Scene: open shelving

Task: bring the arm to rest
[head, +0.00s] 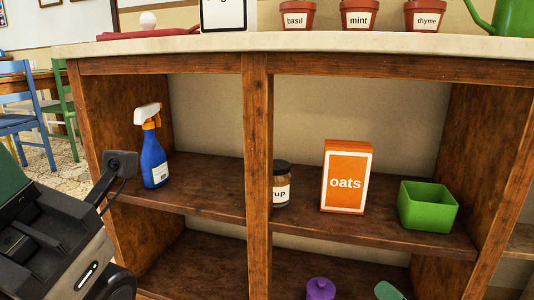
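Part of my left arm, dark with a grey panel and a small green light, fills the lower left of the head view. A small camera on a bracket stands up from it. I cannot make out any fingertips there, so whether my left gripper is open or shut does not show. It is in front of the left side of the wooden shelving (257,150), and nothing held can be seen. My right arm and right gripper are not in view.
The middle shelf holds a blue spray bottle (154,155), a partly hidden jar (281,185), an orange oats box (346,178) and a green bin (428,207). A purple lidded item (320,289) sits below. Pots labelled basil (296,16), mint (358,16) and thyme (425,16) stand on top.

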